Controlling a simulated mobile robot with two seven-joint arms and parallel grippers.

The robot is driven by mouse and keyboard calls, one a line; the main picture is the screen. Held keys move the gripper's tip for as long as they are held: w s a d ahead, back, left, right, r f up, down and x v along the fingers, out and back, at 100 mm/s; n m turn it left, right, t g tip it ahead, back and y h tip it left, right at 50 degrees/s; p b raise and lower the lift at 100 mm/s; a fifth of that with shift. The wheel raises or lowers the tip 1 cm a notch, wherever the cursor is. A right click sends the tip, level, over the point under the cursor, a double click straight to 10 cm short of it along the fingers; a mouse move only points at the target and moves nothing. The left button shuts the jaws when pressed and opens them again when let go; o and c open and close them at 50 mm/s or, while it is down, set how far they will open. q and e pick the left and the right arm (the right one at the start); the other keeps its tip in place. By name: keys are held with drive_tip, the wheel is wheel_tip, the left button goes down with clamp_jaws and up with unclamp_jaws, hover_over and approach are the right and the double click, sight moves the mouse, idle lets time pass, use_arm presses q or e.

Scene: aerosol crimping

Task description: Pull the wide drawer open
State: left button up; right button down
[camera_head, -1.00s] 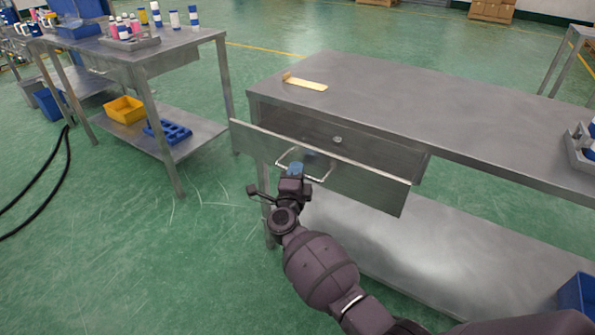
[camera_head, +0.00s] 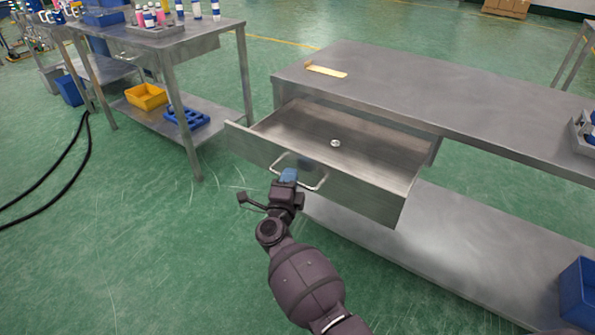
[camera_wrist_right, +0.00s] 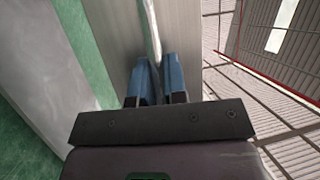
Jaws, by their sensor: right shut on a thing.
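The wide drawer (camera_head: 365,192) of the metal workbench stands well open, and its inside shows. A small round metal piece (camera_head: 335,143) lies on the drawer's floor. A light metal bar handle (camera_head: 313,187) sits on the drawer front. My right gripper (camera_head: 289,176) is at the handle's left part, its blue fingers shut on it. In the right wrist view the two blue fingers (camera_wrist_right: 158,82) close around the handle bar (camera_wrist_right: 154,40), in front of the drawer front (camera_wrist_right: 115,38). My left gripper is not in view.
The workbench top (camera_head: 430,95) bears a flat yellowish piece (camera_head: 326,71) at its left. A lower shelf (camera_head: 440,250) runs beneath, with a blue bin (camera_head: 577,290) at right. Another table with bottles stands at left. Green floor (camera_head: 150,260) in front is clear.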

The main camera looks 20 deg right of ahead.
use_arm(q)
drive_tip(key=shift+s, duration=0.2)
use_arm(e)
drive_tip(key=shift+s+a, duration=0.7)
drive_tip(key=shift+a, duration=0.25)
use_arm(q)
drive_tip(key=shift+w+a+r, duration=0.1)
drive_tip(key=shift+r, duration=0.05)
use_arm(e)
drive_tip(key=c, duration=1.2)
unclamp_jaws()
